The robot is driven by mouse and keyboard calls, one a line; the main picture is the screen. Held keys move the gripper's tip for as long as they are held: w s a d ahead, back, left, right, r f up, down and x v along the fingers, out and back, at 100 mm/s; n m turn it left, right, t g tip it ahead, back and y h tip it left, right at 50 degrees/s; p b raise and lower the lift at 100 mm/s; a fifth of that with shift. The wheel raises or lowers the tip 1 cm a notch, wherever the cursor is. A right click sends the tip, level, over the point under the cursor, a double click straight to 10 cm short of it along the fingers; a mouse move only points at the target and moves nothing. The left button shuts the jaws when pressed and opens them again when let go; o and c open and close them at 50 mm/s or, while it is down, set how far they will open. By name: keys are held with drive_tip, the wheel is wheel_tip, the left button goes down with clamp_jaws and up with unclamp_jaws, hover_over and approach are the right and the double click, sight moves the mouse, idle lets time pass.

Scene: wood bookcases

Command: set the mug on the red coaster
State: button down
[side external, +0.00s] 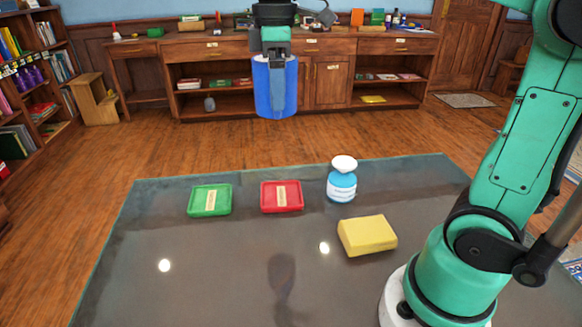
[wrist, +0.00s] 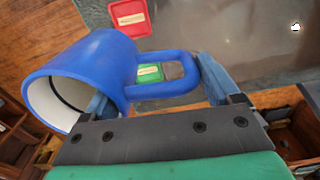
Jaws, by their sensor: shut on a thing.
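The blue mug (side external: 262,88) hangs in the air below my gripper (side external: 277,58), high over the far side of the table in the side view. In the wrist view the mug (wrist: 95,65) lies across the left, its pale open mouth facing lower left. Its handle (wrist: 165,90) is between the fingers of my gripper (wrist: 158,88), which is shut on the mug. Exact finger contact is partly hidden. The red coaster (side external: 282,196) lies empty on the table; it also shows at the top of the wrist view (wrist: 130,14).
A green coaster (side external: 210,200) lies left of the red one. A blue bottle with a white top (side external: 342,182) stands close to its right, and a yellow block (side external: 367,236) lies nearer. The dark table (side external: 200,270) is otherwise clear at front left.

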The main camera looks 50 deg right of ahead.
drive_tip(key=shift+w+d+f, duration=0.1)
drive_tip(key=shift+d+f, duration=0.1)
drive_tip(key=shift+f, duration=3.15)
drive_tip(key=shift+d+f, duration=0.2)
drive_tip(key=shift+f, duration=3.1)
drive_tip(key=shift+w+d+f, duration=0.1)
drive_tip(key=shift+d+f, duration=0.1)
drive_tip(key=shift+f, duration=3.15)
drive_tip(key=shift+f, duration=0.15)
unclamp_jaws()
wheel_tip(320, 180, up, 12)
drive_tip(key=s+a+f+m+t, duration=0.3)
drive_tip(key=s+a+m+t, duration=0.1)
drive_tip(key=m+t, duration=0.3)
drive_tip(key=shift+s+a+f+m, duration=0.15)
drive_tip(key=shift+s+a+m, duration=0.1)
drive_tip(key=shift+m, duration=0.35)
